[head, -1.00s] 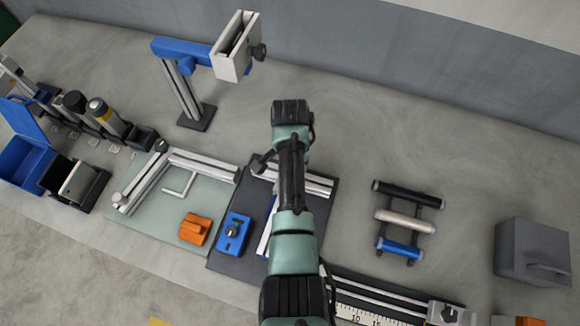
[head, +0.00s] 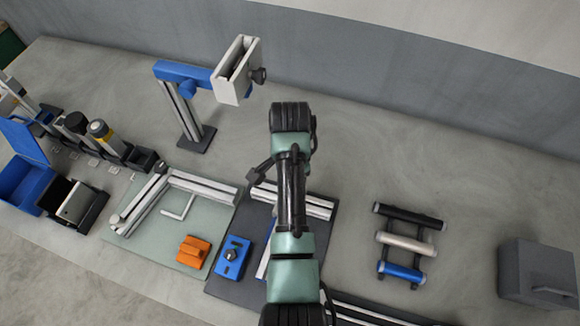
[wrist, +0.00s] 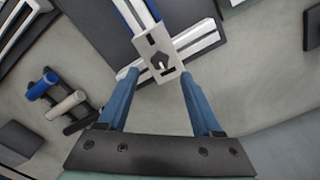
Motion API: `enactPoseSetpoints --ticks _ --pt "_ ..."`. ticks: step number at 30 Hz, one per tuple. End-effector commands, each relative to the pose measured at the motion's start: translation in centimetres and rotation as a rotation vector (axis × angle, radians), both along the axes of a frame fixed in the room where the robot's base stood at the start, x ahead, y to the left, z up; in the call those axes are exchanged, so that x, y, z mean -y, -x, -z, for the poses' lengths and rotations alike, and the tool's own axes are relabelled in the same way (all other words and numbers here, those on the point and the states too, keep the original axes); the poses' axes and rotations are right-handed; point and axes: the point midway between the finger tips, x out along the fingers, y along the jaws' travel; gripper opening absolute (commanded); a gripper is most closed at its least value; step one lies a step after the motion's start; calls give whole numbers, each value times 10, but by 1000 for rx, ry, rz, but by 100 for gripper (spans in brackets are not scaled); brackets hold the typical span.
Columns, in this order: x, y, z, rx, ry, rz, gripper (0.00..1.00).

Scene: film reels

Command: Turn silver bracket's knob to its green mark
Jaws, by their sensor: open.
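The silver bracket (wrist: 148,45) is a pale metal plate with a dark knob (wrist: 160,63) on its face, in the upper middle of the wrist view. It sits where a blue bar meets silver rails. My gripper (wrist: 159,76) is open, with one blue finger on each side of the bracket's lower end. Nothing is held. I cannot tell how far the fingertips are from the knob. I make out no green mark. In the head view my arm (head: 291,190) hides the bracket and the knob.
A blue block with a knob (head: 232,257) and an orange block (head: 193,251) lie left of my arm. A rack with black, white and blue rolls (head: 405,240) stands right. A tall stand with a blue arm (head: 183,70) rises behind left. A grey box (head: 538,272) is far right.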

Motion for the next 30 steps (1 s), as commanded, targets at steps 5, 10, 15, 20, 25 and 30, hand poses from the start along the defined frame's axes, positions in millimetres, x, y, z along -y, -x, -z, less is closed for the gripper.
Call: enactPoseSetpoints --ticks 5,10,15,20,25,30 --pt "0 -1 -39 5 0 -1 66" --pt "0 -1 -67 1 0 0 66" --pt "0 0 -77 0 0 0 66" --pt "0 0 -77 -1 0 0 66" --pt "0 0 -77 -1 1 0 66" --pt "0 0 -77 -1 1 0 66"
